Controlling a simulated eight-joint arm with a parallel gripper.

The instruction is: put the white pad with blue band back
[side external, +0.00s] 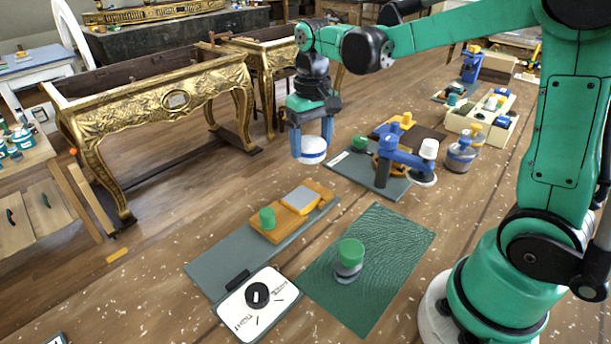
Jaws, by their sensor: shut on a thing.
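The white pad with blue band (309,157) is a short white cylinder with a blue stripe around it. It is in the side external view, near the middle. My gripper (312,146) points down with its blue fingers on either side of the pad and is shut on it. The pad appears to hang above the worktop, left of the grey mat (341,175) with the blue tool. The exact height of the pad cannot be told from this one view.
A green-topped jar (349,258) stands on the green mat (388,232). An orange block (270,232) and a white card with a black dial (257,296) lie nearer. A gilt console (175,100) stands behind.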

